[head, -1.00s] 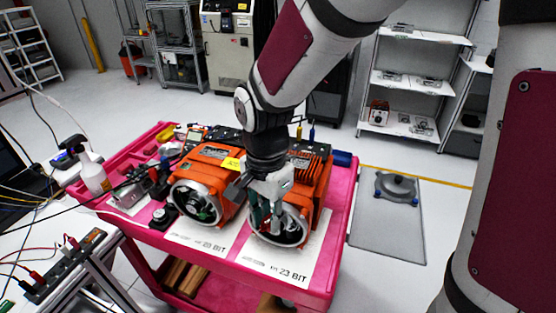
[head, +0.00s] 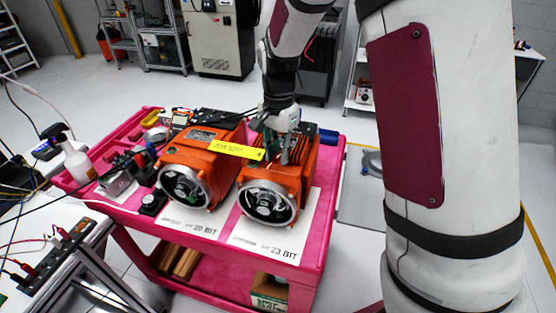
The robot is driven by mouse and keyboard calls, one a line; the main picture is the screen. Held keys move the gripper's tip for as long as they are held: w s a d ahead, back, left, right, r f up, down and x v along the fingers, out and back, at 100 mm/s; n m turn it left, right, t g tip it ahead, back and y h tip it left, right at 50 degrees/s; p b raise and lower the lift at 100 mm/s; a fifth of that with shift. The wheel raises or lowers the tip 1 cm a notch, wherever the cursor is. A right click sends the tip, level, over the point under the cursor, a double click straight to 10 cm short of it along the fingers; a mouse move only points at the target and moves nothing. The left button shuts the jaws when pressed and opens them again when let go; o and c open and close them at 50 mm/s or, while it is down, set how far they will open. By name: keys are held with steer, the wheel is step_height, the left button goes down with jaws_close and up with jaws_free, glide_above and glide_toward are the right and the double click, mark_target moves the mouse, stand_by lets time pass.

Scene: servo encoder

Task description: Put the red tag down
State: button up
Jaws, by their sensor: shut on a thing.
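No red tag can be made out. A long yellow tag (head: 236,150) with dark print lies across the tops of two orange motor units, the left one (head: 188,160) and the right one (head: 303,183). My gripper (head: 283,158) points down over the top of the right unit, close to the yellow tag's right end. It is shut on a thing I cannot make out. I cannot tell whether the fingers touch the tag or the unit.
The units stand on a pink cart (head: 300,262) with white sheets marked 20 BIT (head: 195,222) and 23 BIT (head: 272,240). Tools and a spray bottle (head: 78,162) crowd its left side. A small bench (head: 45,262) stands at the front left.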

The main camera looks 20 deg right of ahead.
mark_target(279, 156)
steer(key=shift+f+p, duration=0.35)
steer(key=shift+f, duration=1.25)
steer(key=shift+s+f, duration=0.1)
steer(key=o, duration=0.5)
steer(key=shift+o, duration=0.2)
step_height(279, 156, up, 12)
steer(key=b, duration=0.2)
steer(key=s+r+n+t, duration=0.2)
steer(key=s+r+n, duration=0.1)
steer(key=s, duration=0.4)
steer(key=s+r+n+t, duration=0.1)
steer(key=s+r+n, duration=0.2)
steer(key=s, duration=0.5)
steer(key=s+r+n+t, duration=0.2)
steer(key=s+n, duration=0.3)
steer(key=s, duration=0.3)
steer(key=shift+d+r+n+t, duration=0.15)
steer(key=shift+r+n+t, duration=0.15)
steer(key=shift+r, duration=0.25)
